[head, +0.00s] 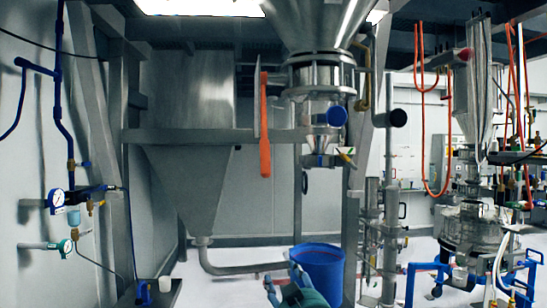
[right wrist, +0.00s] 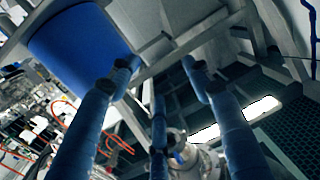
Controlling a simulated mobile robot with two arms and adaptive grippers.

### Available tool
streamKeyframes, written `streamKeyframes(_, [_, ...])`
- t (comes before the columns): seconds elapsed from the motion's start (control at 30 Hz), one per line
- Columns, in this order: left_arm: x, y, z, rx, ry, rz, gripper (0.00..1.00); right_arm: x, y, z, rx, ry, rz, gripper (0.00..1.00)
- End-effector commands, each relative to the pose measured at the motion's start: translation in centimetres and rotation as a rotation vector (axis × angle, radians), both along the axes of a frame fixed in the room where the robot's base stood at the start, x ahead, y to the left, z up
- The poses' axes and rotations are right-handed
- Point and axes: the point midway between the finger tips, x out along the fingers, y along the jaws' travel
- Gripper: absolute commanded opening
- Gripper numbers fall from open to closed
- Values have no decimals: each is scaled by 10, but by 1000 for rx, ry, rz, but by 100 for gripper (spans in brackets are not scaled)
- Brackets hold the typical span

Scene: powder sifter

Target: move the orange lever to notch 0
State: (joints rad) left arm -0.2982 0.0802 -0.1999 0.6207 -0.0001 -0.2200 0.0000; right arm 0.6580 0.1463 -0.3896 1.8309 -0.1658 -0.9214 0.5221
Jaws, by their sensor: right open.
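The orange lever (head: 265,130) hangs nearly upright in the head view, its handle end pointing down. It sits beside a thin upright plate (head: 257,105), left of the steel valve section (head: 320,75) under the big hopper. I cannot read any notch marks. My right gripper (head: 281,276) is low at the bottom of the head view, in front of the blue drum and well below the lever, apart from it. In the right wrist view its blue fingers (right wrist: 160,68) are spread with nothing between them. I cannot make out the lever there. My left gripper is not in view.
The blue drum (head: 319,267) stands under the valve and also shows in the right wrist view (right wrist: 80,42). A steel beam (head: 190,136) crosses behind the lever. Gauges and blue pipes (head: 57,198) are at left. A steel machine with orange hoses (head: 475,220) is at right.

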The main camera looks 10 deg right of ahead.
Motion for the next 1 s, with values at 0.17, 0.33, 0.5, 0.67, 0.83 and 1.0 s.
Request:
streamKeyframes(0.17, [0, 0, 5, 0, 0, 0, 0, -7, 20, 168, 42, -268, 34, 50])
streamKeyframes(0.33, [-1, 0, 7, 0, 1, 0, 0, -22, 29, 238, 62, -385, 55, 50])
streamKeyframes(0.5, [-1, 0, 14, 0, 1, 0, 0, -17, 32, 256, 67, -405, 59, 50])
streamKeyframes(0.67, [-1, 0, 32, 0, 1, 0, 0, 7, 35, 268, 65, -403, 58, 50])
streamKeyframes(0.83, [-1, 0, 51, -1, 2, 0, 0, 38, 40, 281, 65, -402, 58, 50])
streamKeyframes(1.0, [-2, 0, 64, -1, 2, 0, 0, 61, 43, 288, 67, -403, 59, 50])
